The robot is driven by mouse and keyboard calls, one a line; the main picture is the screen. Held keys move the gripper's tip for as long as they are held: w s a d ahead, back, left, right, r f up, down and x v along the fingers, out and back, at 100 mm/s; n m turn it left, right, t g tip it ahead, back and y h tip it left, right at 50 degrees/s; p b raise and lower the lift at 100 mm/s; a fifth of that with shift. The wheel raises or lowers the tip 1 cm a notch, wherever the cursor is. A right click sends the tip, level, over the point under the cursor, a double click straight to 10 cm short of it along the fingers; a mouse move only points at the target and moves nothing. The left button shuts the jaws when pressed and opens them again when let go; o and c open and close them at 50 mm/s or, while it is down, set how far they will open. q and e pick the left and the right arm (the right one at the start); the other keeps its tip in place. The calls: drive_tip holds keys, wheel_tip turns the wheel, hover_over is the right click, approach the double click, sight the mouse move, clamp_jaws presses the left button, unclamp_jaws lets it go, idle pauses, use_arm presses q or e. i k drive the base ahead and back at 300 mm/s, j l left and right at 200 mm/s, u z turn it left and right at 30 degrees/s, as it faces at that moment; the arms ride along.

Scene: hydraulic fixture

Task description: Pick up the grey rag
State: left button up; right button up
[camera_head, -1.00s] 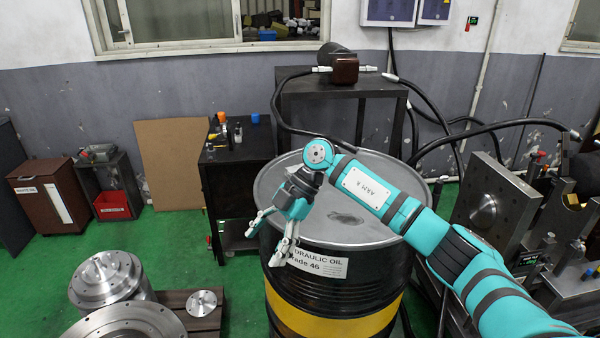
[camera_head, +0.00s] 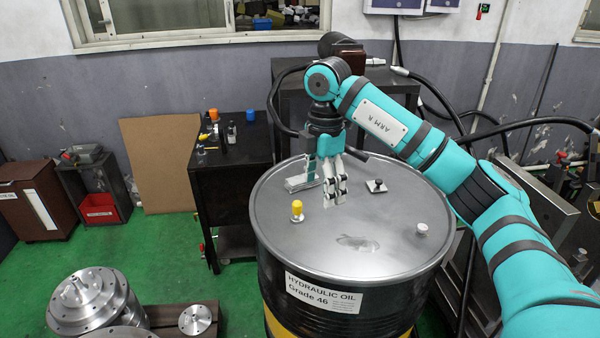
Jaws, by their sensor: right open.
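I cannot clearly make out a grey rag. A flat, dark grey smudged patch (camera_head: 358,242) lies on the lid of the black oil drum (camera_head: 290,235); I cannot tell whether it is cloth or a stain. My right gripper (camera_head: 333,196) points down over the back middle of the lid, behind and left of that patch. It is open, and I see nothing held in it. A pale grey metallic piece (camera_head: 301,183) shows just left of the fingers; I cannot tell whether it belongs to the gripper. My left gripper is not in view.
On the lid stand a yellow-capped fitting (camera_head: 297,211), a small dark square piece with a knob (camera_head: 376,186) and a pale knob (camera_head: 422,228). A dark bench (camera_head: 232,165) stands at left. Hoses and metal fixtures crowd the right. Round metal parts (camera_head: 95,300) sit at lower left.

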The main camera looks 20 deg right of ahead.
sight(294, 184)
drive_tip(key=i+l, duration=0.15)
drive_tip(key=i, duration=0.3)
drive_tip(key=i+l, duration=0.2)
drive_tip(key=i, duration=0.25)
